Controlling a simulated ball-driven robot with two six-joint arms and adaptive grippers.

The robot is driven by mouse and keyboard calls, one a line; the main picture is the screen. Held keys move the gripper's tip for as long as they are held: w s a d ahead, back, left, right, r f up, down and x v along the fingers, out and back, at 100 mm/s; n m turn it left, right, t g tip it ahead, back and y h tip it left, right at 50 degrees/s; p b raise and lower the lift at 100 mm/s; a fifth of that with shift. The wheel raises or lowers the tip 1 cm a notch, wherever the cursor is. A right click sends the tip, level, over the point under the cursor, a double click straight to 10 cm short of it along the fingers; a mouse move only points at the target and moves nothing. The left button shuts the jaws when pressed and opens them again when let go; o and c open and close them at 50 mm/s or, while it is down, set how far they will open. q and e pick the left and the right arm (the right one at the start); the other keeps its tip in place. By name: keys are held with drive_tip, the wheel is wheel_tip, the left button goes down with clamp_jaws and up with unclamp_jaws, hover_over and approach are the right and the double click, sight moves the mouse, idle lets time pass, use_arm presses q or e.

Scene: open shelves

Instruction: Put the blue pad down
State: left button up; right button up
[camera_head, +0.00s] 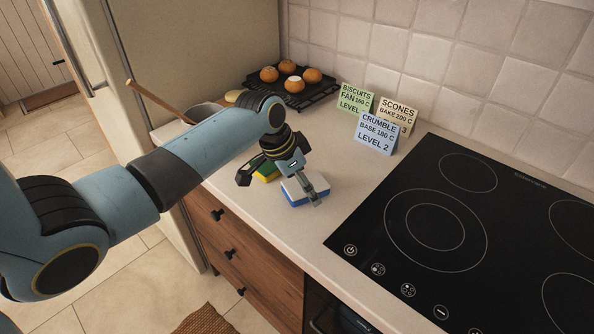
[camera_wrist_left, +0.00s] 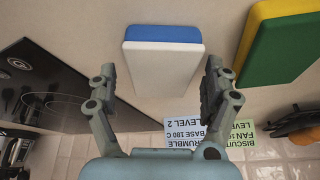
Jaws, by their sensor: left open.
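The blue pad (camera_head: 296,201) has a white top layer over a blue layer. It appears to lie flat on the pale worktop, near its front edge and left of the hob. In the left wrist view the pad (camera_wrist_left: 163,56) shows its white face and a blue strip, just beyond my fingertips. My left gripper (camera_head: 281,189) is open above the pad, its fingers spread to either side. In the left wrist view the open gripper (camera_wrist_left: 160,72) shows a gap between the fingers and the pad's sides. My right gripper is not in view.
A yellow and green pad (camera_head: 266,172) lies just left of the blue one, partly hidden by my gripper. Recipe cards, including a blue one (camera_head: 376,134), stand behind. A black hob (camera_head: 470,235) is at right. A rack with buns (camera_head: 318,91) sits at the back.

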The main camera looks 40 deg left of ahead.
use_arm(q)
drive_tip(key=v, duration=1.1)
drive_tip(key=shift+r, duration=0.35)
drive_tip(key=shift+s, duration=0.15)
